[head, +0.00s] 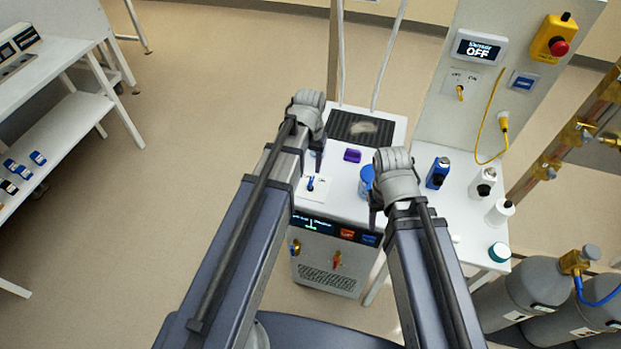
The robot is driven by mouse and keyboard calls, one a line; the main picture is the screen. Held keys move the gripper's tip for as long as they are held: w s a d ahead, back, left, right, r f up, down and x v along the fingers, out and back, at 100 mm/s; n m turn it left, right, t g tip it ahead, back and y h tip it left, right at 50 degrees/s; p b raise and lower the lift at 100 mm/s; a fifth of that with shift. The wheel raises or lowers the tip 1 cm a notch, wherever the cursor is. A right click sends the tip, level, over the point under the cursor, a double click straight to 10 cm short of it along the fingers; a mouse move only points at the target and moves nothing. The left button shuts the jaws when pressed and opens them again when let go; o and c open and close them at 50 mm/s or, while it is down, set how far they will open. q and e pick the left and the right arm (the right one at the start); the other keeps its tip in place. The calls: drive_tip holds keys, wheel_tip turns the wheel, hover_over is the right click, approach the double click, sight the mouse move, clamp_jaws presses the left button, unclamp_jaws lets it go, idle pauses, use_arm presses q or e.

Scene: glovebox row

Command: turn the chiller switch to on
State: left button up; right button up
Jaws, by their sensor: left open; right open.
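The chiller (303,262) is a white box with a dark display strip (330,230) on its front; the display text is too small to read. A white plate (321,193) with a small blue switch (310,184) is on its top, at the left. I cannot tell the switch's setting. My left gripper (317,158) is open and empty, in view just above and behind the switch. I see no contact with it. My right gripper (374,212) is open and empty over the right side of the chiller's top, near its front edge.
A blue jar (366,180), a purple item (352,155) and a dark grille (352,129) are on the chiller's top. Several bottles (483,183) stand on the table at right. A wall panel (436,113) has a yellow switch (460,93) and a display (479,48) reading OFF.

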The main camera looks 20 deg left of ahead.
sight(310, 183)
use_arm(q)
drive_tip(key=shift+f+b, duration=3.75)
drive_tip(key=shift+f, duration=0.1)
drive_tip(key=shift+c, duration=0.2)
clamp_jaws()
